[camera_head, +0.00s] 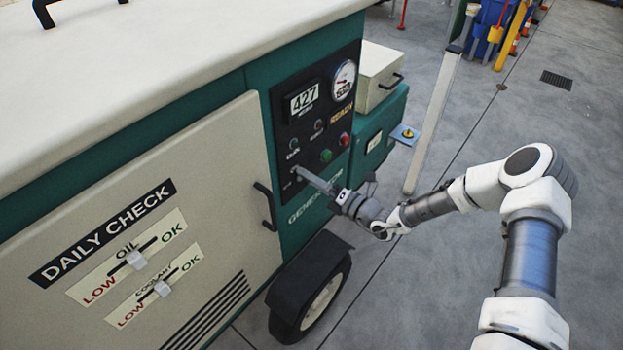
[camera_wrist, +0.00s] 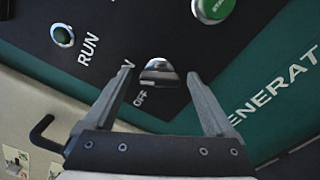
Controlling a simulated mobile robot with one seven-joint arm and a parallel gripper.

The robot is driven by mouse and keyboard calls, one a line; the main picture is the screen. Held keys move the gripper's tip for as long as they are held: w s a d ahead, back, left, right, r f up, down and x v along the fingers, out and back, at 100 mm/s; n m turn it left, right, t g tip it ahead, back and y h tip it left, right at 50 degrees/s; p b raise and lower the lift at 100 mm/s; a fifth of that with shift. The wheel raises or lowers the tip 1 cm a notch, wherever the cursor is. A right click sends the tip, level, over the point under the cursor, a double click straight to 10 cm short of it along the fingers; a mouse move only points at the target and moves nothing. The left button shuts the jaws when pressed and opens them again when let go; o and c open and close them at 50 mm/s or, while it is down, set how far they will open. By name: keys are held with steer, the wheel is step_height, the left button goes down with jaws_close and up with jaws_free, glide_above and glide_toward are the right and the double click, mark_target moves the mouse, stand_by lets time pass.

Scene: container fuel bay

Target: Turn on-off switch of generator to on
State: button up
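The generator (camera_head: 262,95) is a green and cream unit with a black control panel (camera_head: 335,118) on its near face. In the wrist view the on-off switch (camera_wrist: 158,72) is a small silver knob on the black panel, with "OFF" printed just below it. The "ON" label is partly hidden by the left finger. I cannot tell which way the knob points. My gripper (camera_head: 306,173) reaches the lower left of the panel. In the wrist view my gripper (camera_wrist: 158,76) is open, its fingers on either side of the knob with gaps showing.
A green button (camera_wrist: 213,8) and a "RUN" lamp (camera_wrist: 63,36) are above the switch. A door handle (camera_head: 266,206) sticks out left of my gripper. A wheel (camera_head: 322,300) is below.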

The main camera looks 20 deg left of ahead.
steer(key=shift+d, duration=0.1)
steer(key=v, duration=1.7)
steer(key=shift+p, duration=0.3)
steer(key=shift+s, duration=0.1)
